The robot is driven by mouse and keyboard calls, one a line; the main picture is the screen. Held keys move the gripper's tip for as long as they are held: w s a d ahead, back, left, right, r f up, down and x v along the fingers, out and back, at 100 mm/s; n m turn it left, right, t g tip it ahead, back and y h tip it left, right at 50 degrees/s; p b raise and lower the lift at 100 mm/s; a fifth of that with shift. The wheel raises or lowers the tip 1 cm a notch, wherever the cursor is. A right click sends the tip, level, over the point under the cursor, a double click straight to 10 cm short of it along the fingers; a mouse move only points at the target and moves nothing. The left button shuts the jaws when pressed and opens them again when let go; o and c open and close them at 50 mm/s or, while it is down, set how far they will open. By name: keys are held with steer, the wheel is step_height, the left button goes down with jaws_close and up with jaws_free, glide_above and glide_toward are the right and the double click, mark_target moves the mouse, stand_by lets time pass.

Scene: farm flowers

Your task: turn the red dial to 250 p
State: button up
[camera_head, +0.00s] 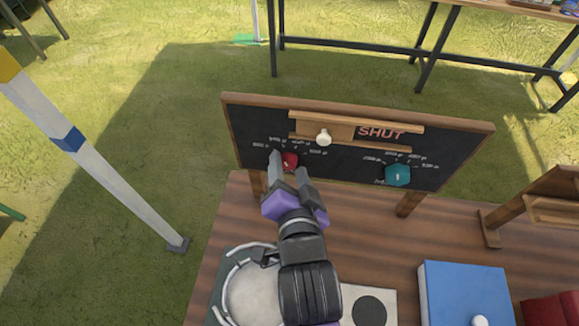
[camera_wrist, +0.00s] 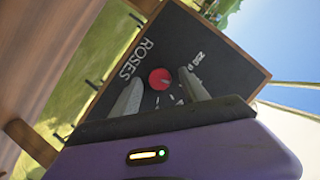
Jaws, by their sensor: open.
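The red dial (camera_head: 290,159) is a small round knob on the left part of a black, wood-framed board (camera_head: 350,175). In the head view my gripper (camera_head: 290,170) is at the dial and covers its lower part. In the wrist view the dial (camera_wrist: 160,78) sits between and beyond the tips of my open gripper (camera_wrist: 161,87). I cannot tell whether the fingers touch it. The wrist view is tilted and shows "ROSES" and a "250 p" label beside the dial. I cannot read the dial's setting clearly.
A teal knob (camera_head: 398,175) is on the board's right part. A white knob (camera_head: 323,137) is on a wooden slider beside the word "SHUT". On the table (camera_head: 240,215) are a blue box (camera_head: 465,290) and a white panel with a black disc (camera_head: 370,310). A striped post (camera_head: 110,165) stands left.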

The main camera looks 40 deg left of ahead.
jaws_close()
steer(key=shift+r+n+p, duration=0.1)
steer(key=shift+n+p, duration=0.2)
steer(key=shift+p, duration=0.1)
steer(key=shift+a+r+n+h+p, duration=0.1)
steer(key=shift+n+h+p, duration=0.5)
steer(key=shift+p, duration=0.15)
steer(key=n+h, duration=0.1)
steer(key=n+t+h+p, duration=0.1)
steer(key=n, duration=0.1)
steer(key=shift+s+a+n, duration=0.15)
steer(key=shift+n, duration=0.15)
